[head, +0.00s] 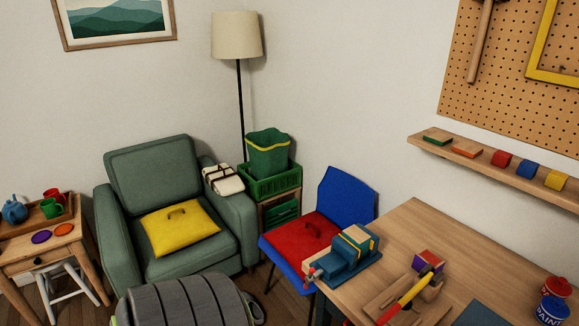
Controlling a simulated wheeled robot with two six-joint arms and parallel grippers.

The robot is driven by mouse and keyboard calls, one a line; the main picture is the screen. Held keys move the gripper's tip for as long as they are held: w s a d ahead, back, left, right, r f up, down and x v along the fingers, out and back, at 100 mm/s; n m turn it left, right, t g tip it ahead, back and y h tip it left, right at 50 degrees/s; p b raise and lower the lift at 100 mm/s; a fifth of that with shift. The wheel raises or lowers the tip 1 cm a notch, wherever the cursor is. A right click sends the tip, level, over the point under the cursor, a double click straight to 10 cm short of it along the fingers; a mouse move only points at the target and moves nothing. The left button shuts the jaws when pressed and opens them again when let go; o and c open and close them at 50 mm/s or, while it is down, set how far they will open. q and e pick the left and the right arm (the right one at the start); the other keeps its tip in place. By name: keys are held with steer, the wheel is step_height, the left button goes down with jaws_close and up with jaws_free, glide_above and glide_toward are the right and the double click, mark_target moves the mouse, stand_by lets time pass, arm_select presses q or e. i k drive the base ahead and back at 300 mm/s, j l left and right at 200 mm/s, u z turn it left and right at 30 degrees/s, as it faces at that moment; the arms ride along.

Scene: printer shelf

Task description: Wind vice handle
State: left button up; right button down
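The teal vice (345,258) sits at the left edge of the wooden workbench (412,226), with wooden and yellow pieces between or above its jaws. A small red-ended handle (311,275) shows at the vice's front left end, near the bench edge. The handle is small here, and its exact turn angle is hard to tell. Neither of my grippers shows in the head view, so nothing of mine is seen touching the vice.
A blue chair with a red cushion (290,238) stands close behind the vice. On the bench lie a yellow-handled tool (412,290), a purple-and-red block and paint tins (552,308). A dark grey ribbed object (185,303) fills the bottom left foreground.

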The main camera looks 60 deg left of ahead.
mark_target(313, 276)
steer(key=j+u, duration=0.15)
steer(key=u, duration=1.6)
